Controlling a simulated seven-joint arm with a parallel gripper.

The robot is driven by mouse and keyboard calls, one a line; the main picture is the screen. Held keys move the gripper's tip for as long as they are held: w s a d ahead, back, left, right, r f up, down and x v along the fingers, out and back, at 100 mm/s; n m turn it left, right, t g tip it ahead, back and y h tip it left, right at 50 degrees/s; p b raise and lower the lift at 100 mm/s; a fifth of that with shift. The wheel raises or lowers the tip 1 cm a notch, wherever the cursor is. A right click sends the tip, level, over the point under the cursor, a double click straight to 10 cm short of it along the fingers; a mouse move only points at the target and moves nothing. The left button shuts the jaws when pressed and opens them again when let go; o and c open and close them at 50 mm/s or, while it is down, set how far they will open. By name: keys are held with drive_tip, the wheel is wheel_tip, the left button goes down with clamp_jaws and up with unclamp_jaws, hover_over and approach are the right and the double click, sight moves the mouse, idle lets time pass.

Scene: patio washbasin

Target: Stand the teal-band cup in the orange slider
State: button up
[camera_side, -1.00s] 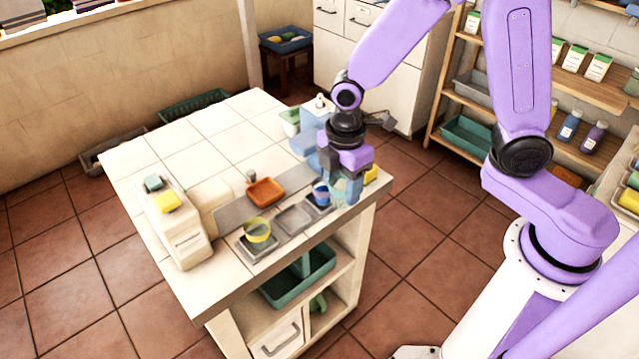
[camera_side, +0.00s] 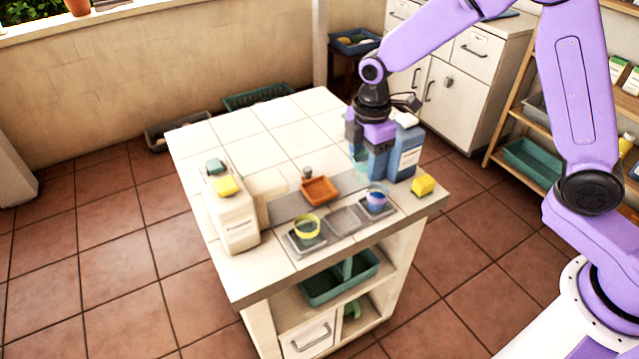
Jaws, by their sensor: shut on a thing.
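The teal-band cup (camera_side: 360,161) is between the fingers of my gripper (camera_side: 371,168), toward the back right of the tiled counter. The fingers hide part of the cup, and I cannot tell whether its base touches the counter. The orange slider (camera_side: 319,191) is a shallow square tray on a grey strip, to the left of and nearer than my gripper. It looks empty.
A yellow-banded cup (camera_side: 307,226) and a blue cup (camera_side: 376,198) stand on grey pads in front. A blue bottle (camera_side: 405,152) stands close right of my gripper, near a yellow block (camera_side: 423,185). A cream dispenser (camera_side: 232,212) stands left. The back left counter is clear.

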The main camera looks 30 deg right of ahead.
drive_tip(key=w+a+f, duration=0.1)
drive_tip(key=w+f, duration=0.2)
drive_tip(key=w+a+f, duration=0.1)
drive_tip(key=w+f, duration=0.2)
drive_tip(key=w, duration=0.1)
drive_tip(key=w+a+f, duration=0.2)
drive_tip(key=w+f, duration=0.1)
drive_tip(key=w, duration=0.1)
drive_tip(key=shift+w, duration=0.25)
drive_tip(key=shift+w+a+f, duration=0.1)
drive_tip(key=shift+f, duration=1.6)
drive_tip(key=shift+f, duration=0.1)
drive_tip(key=o, duration=0.8)
drive_tip(key=shift+r, duration=6.15)
